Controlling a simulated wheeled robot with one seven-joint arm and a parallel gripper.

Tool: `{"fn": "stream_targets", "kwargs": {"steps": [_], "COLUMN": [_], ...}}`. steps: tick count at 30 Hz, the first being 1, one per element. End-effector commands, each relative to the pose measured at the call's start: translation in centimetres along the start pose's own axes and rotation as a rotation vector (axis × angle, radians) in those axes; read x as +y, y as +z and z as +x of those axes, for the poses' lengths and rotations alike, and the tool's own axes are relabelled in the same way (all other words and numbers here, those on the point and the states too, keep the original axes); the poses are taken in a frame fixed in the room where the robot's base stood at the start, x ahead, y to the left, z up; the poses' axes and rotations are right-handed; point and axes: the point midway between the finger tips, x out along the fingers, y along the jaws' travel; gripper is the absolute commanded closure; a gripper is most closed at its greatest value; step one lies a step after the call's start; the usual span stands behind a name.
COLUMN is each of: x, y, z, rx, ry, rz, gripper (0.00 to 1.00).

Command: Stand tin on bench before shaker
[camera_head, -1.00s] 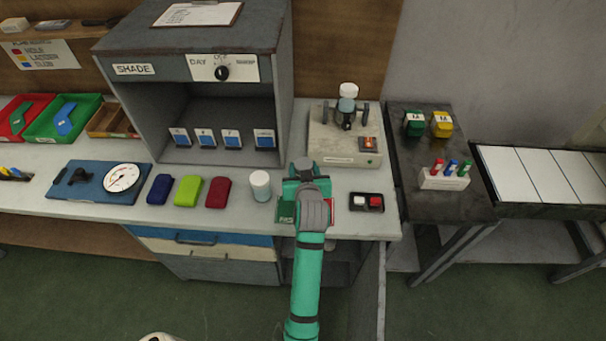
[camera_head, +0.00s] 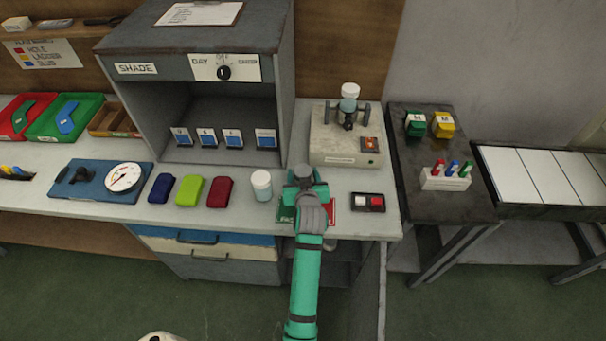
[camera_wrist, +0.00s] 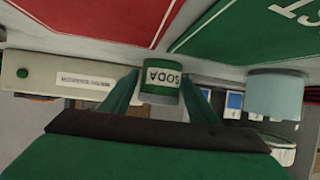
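I cannot tell whether the tin's base touches the bench.
A red card (camera_head: 329,204) and a green card (camera_wrist: 250,30) lie by my gripper. A black holder with red and white blocks (camera_head: 368,202) is to the right. Dark red (camera_head: 219,192), lime (camera_head: 190,190) and blue (camera_head: 161,188) pieces lie left.

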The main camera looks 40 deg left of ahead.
Motion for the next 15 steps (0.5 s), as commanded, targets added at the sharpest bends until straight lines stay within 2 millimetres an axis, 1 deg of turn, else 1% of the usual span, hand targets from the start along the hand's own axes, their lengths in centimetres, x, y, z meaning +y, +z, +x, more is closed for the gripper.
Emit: {"fn": "stream_targets", "kwargs": {"steps": [11, 15], "x": [0.0, 0.0], "y": [-0.3, -0.3], "z": [-0.1, -1.4], "rx": [0.002, 0.001], "ry": [0.0, 0.0], "rz": [-0.001, 0.0], "gripper": [0.37, 0.37]}}
